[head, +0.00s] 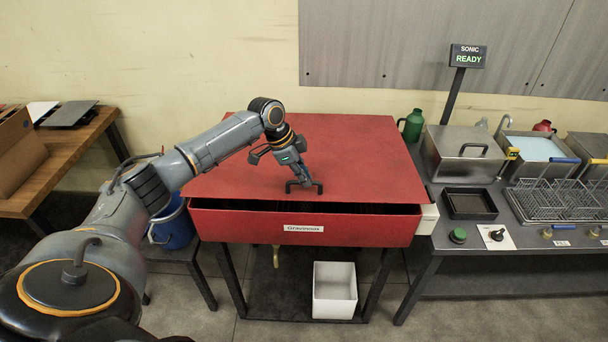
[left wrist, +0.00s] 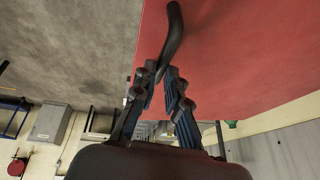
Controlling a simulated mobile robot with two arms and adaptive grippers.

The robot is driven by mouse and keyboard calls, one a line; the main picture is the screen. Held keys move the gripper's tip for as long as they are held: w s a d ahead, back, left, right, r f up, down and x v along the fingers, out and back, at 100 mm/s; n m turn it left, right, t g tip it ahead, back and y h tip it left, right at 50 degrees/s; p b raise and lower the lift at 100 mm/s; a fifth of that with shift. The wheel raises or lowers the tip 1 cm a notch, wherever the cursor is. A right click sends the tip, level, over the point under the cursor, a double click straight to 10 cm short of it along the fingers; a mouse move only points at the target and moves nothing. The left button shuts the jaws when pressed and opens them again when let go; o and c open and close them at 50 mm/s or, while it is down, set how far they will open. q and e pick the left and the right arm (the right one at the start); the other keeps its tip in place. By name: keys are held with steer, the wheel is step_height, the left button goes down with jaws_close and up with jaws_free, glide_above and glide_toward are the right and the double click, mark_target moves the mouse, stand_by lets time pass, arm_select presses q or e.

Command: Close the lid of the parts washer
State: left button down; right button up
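The parts washer is a red tub (head: 370,228) on dark legs with a label on its front. Its broad red lid (head: 340,145) lies nearly flat over it, and a narrow dark gap shows between the lid's front edge and the tub. A black bar handle (head: 318,188) stands near the lid's front edge; it also shows in the left wrist view (left wrist: 174,35). My left gripper (head: 298,183) reaches down to this handle. In the left wrist view its fingertips (left wrist: 160,75) close around one end of the bar. My right gripper is not in view.
A bench at right carries a steel box (head: 464,152), a dark tray (head: 470,204), a wire basket (head: 553,200) and a green bottle (head: 412,126). A white bin (head: 335,290) stands below the washer. A blue bucket (head: 172,226) and wooden table (head: 70,150) are at left.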

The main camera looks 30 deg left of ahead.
mark_target(307, 194)
arm_select(q)
steer(key=f, duration=0.1)
steer(key=f+b, duration=0.1)
steer(key=f, duration=0.1)
steer(key=f+b, duration=0.1)
steer(key=shift+s+d+f, duration=0.15)
steer(key=shift+s+d, duration=0.1)
steer(key=shift+s, duration=0.1)
steer(key=shift+f, duration=0.3)
steer(key=shift+w+a, duration=0.1)
steer(key=c, duration=1.4)
jaws_free()
steer(key=shift+r, duration=0.1)
steer(key=shift+o, duration=0.2)
steer(key=shift+r, duration=0.1)
steer(key=v, duration=1.2)
